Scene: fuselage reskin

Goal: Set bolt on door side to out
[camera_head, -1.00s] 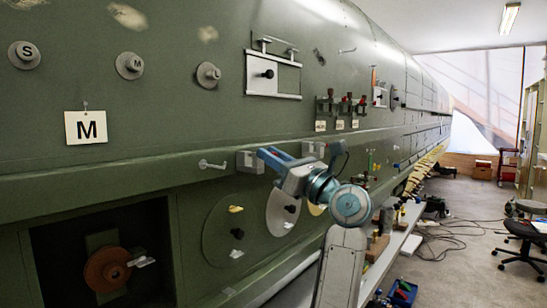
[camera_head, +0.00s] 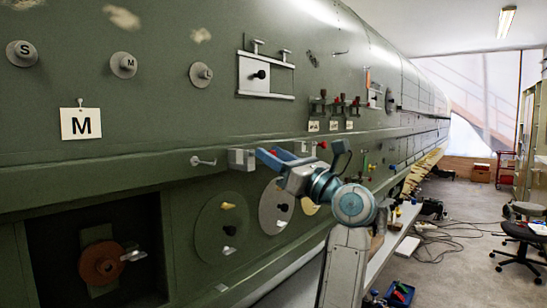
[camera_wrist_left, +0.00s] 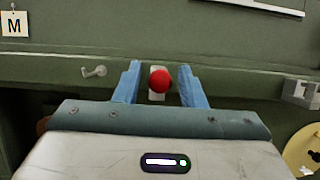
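My left gripper (camera_head: 308,154) is raised at the ledge of the green fuselage wall, with its blue fingers apart. In the left wrist view a red ball knob (camera_wrist_left: 160,81) shows between the open fingers (camera_wrist_left: 159,82), with a gap on each side. It stands in front of a small pale block (camera_wrist_left: 157,96). Whether the fingertips reach around the knob in depth cannot be told. In the head view a grey block (camera_head: 242,160) sits on the ledge left of the gripper, and another block (camera_head: 301,148) shows behind the fingers. My right gripper is out of view.
A small handle (camera_head: 203,161) sticks out left of the grey block. Below is a dark recess with a red-brown wheel (camera_head: 102,262) and round discs (camera_head: 222,228). A sign with M (camera_head: 80,123) and a framed plate (camera_head: 266,74) are above.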

